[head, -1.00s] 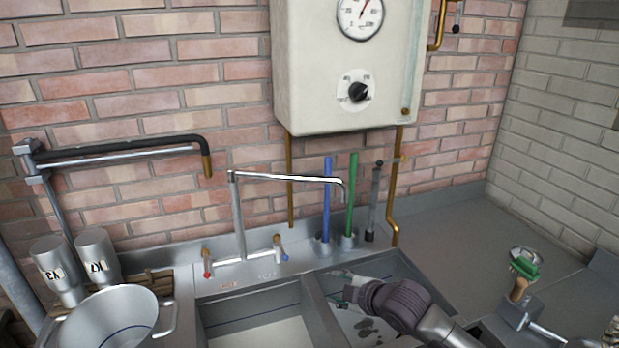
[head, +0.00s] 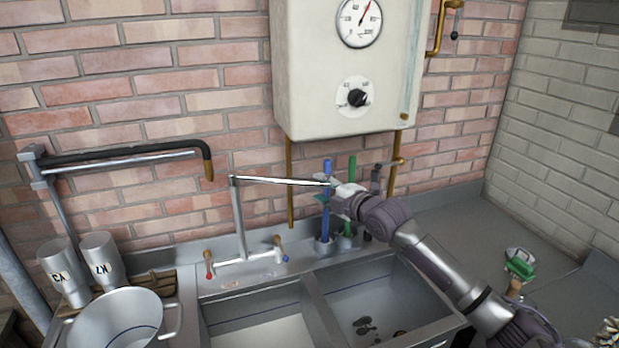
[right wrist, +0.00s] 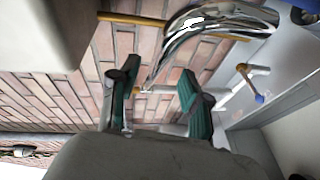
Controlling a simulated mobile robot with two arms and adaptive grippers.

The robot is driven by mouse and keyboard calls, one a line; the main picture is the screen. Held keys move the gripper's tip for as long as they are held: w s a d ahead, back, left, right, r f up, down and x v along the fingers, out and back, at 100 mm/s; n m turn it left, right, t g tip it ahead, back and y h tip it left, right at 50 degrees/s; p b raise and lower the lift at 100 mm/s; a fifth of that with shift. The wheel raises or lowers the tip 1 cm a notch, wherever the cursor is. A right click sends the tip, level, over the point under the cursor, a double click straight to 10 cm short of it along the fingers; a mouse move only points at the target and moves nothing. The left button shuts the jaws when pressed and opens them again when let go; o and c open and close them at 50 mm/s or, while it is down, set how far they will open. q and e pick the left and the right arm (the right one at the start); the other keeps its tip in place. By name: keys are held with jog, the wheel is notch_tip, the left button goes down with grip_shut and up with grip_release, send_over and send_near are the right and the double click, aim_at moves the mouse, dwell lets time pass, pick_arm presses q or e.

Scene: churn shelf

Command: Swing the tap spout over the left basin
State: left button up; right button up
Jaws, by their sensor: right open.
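The chrome tap spout (head: 275,181) runs right from its upright post (head: 238,215), its end at my right gripper (head: 326,192). The right gripper is open, level with the spout's outer end. In the right wrist view the curved spout (right wrist: 205,30) crosses in front of the green-padded fingers (right wrist: 157,88), one on each side of its lower part; I cannot tell whether they touch. The left basin (head: 255,328) lies below and left of the spout's end. The right basin (head: 385,295) lies beyond the divider (head: 322,312). My left gripper is out of view.
Blue (head: 326,225) and green (head: 351,168) upright handles stand close behind my right gripper. The tap's red handle (head: 209,262) and blue handle (head: 282,250) flank the post. A wall boiler (head: 310,80) hangs above. A metal pot (head: 118,320) stands left of the sink.

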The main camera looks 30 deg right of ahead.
aim_at(313, 185)
jog(key=w, duration=0.3)
jog(key=w+p, duration=0.1)
jog(key=w, duration=0.1)
jog(key=shift+w+a+f, duration=0.2)
jog(key=shift+a+f, duration=0.05)
jog(key=shift+f, duration=0.15)
grip_shut()
